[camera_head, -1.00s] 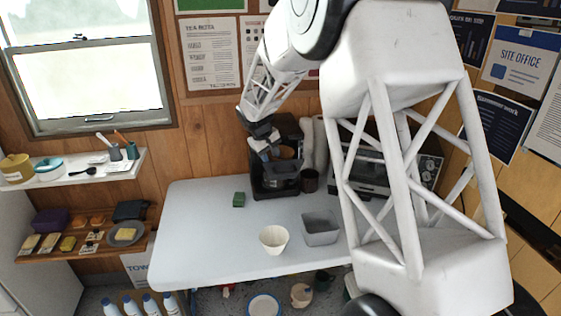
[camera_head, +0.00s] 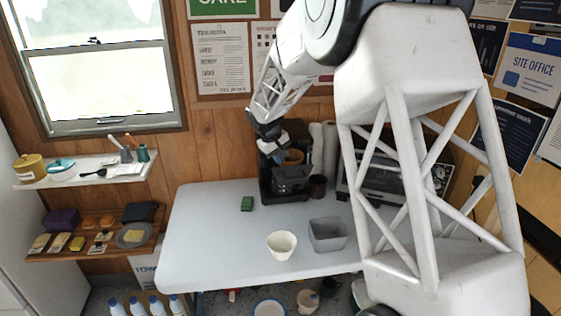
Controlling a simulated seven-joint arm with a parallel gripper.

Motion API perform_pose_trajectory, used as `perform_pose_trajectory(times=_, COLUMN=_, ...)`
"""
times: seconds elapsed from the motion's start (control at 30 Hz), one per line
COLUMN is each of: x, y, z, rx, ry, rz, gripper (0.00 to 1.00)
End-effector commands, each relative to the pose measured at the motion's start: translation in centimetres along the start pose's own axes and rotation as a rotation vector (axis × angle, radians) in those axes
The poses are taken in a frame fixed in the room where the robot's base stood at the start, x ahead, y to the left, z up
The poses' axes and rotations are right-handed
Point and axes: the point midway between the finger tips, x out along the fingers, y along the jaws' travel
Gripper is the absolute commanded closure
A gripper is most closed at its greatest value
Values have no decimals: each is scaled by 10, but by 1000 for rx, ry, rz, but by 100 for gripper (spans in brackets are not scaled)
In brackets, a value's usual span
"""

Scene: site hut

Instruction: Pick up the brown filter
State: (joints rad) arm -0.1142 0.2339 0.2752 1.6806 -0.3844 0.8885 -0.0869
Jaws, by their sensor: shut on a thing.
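The brown filter (camera_head: 293,157) shows as a small brown rounded shape in the upper part of the black coffee machine (camera_head: 268,188), at the back of the table. My gripper (camera_head: 272,151) is at the machine's upper left front, beside the filter. It is shut on the filter's near left side. The fingertips are small and dark against the machine, so the exact contact is hard to see. A dark glass jug (camera_head: 290,180) stands below the filter.
A dark mug (camera_head: 317,187) stands right of the machine. A cream cup (camera_head: 281,246), grey bin (camera_head: 328,235) and green block (camera_head: 247,203) are on the white table (camera_head: 205,240). An oven (camera_head: 375,180) stands behind my arm. The table's left side is clear.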

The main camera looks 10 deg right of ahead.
Motion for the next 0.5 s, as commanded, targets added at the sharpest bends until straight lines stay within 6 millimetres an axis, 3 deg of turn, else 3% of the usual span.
perform_pose_trajectory(times=0.5, x=-68, y=22, z=0, rx=0, ry=2, rz=0, gripper=100)
